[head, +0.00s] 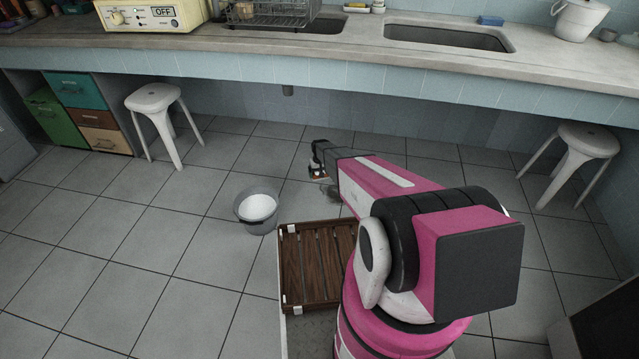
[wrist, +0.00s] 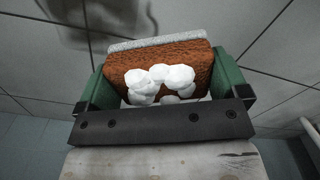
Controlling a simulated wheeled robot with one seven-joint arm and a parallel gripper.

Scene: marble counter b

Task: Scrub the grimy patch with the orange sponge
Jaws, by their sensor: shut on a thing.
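My gripper (wrist: 166,80) is shut on the orange sponge (wrist: 190,60), with one green finger on each side. The sponge is brownish orange with a grey layer along its far edge, and white foam clumps sit on its near face. In the head view my gripper (head: 319,172) is low over the floor tiles, beyond the bucket and to its right. The sponge is small and partly hidden there. A dark smudge (wrist: 100,32) on the tiles lies beyond the sponge at upper left in the wrist view. I cannot tell if it is the grimy patch or a shadow.
A grey bucket (head: 243,222) of white foam stands on the floor left of my arm. A slatted wooden tray (head: 312,262) is beside my arm. White stools (head: 155,98) (head: 586,142) stand at left and right under the counter (head: 330,56). Open tiles lie at left.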

